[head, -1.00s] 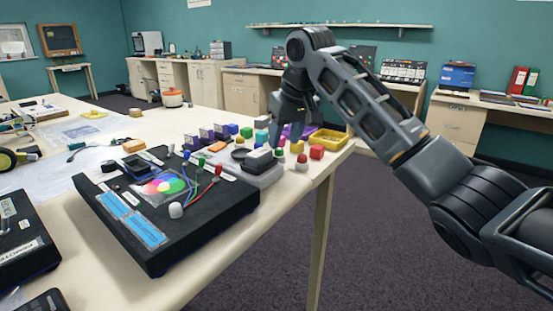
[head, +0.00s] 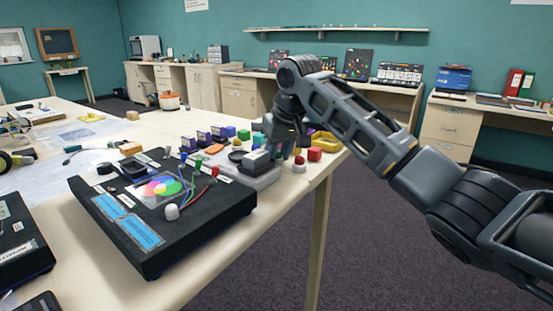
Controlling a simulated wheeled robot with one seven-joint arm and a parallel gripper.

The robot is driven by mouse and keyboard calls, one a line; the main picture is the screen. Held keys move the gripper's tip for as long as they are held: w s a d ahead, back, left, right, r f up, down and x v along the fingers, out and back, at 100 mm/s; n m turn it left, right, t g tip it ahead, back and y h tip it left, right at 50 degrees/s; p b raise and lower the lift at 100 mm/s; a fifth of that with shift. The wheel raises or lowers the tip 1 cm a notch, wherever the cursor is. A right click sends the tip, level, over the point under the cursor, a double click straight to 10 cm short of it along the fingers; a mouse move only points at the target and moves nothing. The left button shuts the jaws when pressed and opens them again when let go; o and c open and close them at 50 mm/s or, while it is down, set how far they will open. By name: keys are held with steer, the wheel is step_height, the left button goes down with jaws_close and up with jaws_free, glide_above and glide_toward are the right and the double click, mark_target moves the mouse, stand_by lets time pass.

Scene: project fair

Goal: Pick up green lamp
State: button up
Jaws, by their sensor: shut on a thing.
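My gripper (head: 282,148) is low over the right end of the near table, among the small parts behind the black panel. It is shut on the green lamp, which its fingers hide almost wholly from the head view. I cannot tell whether the lamp still touches the surface under it. A similar lamp with a red top and white base (head: 299,164) stands just right of the fingers.
The black panel with a colour wheel (head: 160,187) and wires lies left of my gripper. A red cube (head: 315,153) and a yellow tray (head: 327,141) are close on the right. Coloured blocks (head: 228,132) stand to the left. The table's right edge is near.

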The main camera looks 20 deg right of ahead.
steer(key=shift+c, duration=0.9)
steer(key=shift+r, duration=0.1)
